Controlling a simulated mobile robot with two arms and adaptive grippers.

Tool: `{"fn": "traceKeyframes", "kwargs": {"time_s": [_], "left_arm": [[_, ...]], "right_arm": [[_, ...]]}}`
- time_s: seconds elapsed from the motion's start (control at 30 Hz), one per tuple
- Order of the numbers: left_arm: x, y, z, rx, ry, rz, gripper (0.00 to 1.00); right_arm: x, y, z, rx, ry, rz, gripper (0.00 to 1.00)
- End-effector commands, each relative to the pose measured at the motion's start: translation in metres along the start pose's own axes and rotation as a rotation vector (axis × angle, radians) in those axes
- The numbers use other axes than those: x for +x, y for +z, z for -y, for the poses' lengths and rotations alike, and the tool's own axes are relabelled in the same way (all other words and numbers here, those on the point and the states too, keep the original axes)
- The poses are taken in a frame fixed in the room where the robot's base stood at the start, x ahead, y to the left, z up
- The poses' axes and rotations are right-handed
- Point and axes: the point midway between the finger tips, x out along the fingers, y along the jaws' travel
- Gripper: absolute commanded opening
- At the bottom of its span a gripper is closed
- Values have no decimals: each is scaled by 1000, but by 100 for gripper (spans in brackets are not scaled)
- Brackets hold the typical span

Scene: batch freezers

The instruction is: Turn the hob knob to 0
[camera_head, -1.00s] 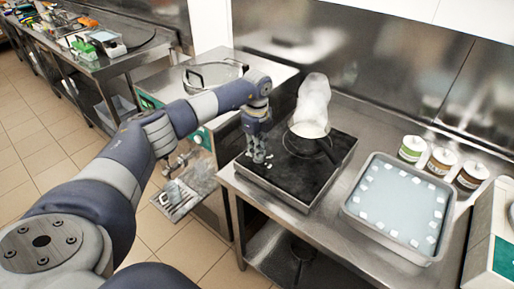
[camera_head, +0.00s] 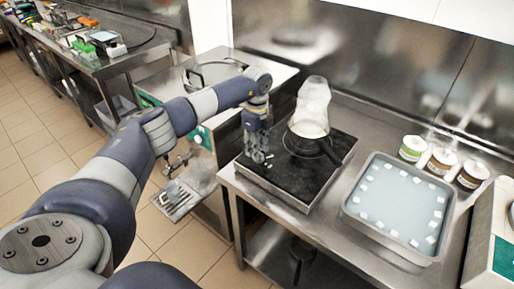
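The hob (camera_head: 282,190) is a black-topped unit with a steel front on the steel counter. A dark pan (camera_head: 311,141) stands on it toward the back, with whitish steam above. The hob knob cannot be made out; my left gripper may cover it. My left gripper (camera_head: 259,158) points down at the left part of the hob top, left of the pan. Its fingers are small and dark against the black surface, and I cannot tell whether they are apart or closed. My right gripper is not in view.
A steel tray (camera_head: 352,214) of pale liquid with white cubes lies right of the hob. Several lidded tubs (camera_head: 441,161) stand behind it. A machine (camera_head: 203,138) with a green panel stands left of the counter.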

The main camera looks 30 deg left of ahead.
Motion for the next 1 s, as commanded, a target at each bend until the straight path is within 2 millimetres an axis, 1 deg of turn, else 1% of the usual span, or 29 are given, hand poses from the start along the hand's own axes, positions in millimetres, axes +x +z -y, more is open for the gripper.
{"fn": "traceKeyframes", "kwargs": {"time_s": [0.3, 0.4, 0.5, 0.6, 0.7, 1.0], "left_arm": [[-66, 1, 1, -1, -7, 0, 32], [-85, 0, 1, -1, -6, 0, 32], [-99, 1, 1, -1, -6, 0, 32], [-108, 1, 1, -2, -6, 0, 32], [-113, 1, 1, -2, -4, 0, 32], [-113, 1, 1, -2, -4, 0, 32]], "right_arm": [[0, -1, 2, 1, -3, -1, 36], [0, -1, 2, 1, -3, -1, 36], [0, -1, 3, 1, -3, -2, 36], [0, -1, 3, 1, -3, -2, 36], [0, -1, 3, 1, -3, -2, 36], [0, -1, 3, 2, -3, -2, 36]]}}
